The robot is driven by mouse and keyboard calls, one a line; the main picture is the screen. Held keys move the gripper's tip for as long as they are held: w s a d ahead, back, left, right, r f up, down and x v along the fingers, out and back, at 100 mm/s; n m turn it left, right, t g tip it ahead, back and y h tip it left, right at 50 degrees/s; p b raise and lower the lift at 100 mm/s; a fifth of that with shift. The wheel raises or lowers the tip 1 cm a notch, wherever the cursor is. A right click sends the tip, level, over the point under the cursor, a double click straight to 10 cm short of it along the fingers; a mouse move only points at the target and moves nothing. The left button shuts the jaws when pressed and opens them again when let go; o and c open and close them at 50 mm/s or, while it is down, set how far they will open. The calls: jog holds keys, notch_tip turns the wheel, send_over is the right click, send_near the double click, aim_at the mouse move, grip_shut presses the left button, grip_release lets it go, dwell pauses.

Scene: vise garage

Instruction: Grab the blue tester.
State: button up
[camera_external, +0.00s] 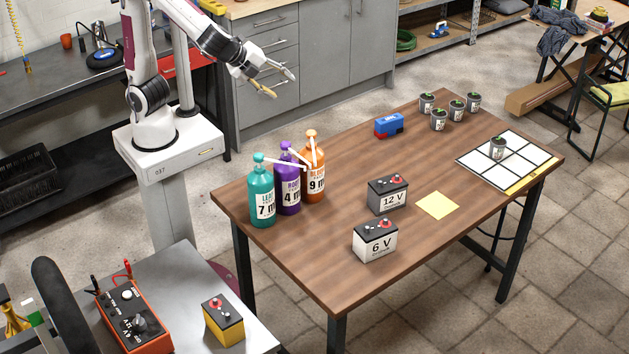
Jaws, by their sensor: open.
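My gripper (281,84) is open and empty, held in the air in front of the grey cabinets at upper left of centre. A tester-like box (133,318) with a dial, knobs and leads lies on the metal side table at lower left; its body is orange-red, not blue. A small blue block-like thing with red parts (388,124) sits near the back edge of the wooden table, to the right of my gripper and apart from it. I cannot tell whether it is a tester.
The wooden table (300,250) holds three pump bottles (288,182), a 12 V battery (387,195), a 6 V battery (375,240), a yellow note (438,205), several small pots (457,110) and a white grid (480,165). A yellow-black battery (223,320) stands on the side table.

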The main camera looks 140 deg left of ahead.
jog(key=w+a+f+m+g+y, duration=0.1)
jog(key=w+a+f+m+y, duration=0.15)
jog(key=a, duration=1.05)
jog(key=m+y, duration=0.2)
jog(key=m, duration=0.7)
send_over(382, 121)
jog(key=d, duration=0.9)
notch_tip(382, 121, down, 12)
jog(key=r, duration=0.1)
jog(key=a+f+m, duration=0.1)
jog(key=a+f, duration=0.1)
jog(key=f, duration=0.1)
jog(key=a+f+m+t, duration=0.1)
jog(key=f, duration=0.3)
jog(key=a+f+m, duration=0.2)
jog(key=f, duration=0.1)
jog(key=shift+s+a+f+t, duration=0.3)
jog(key=shift+s+f+t, duration=0.1)
jog(key=shift+x, duration=1.25)
jog(key=shift+a, duration=0.15)
jog(key=shift+x, duration=2.45)
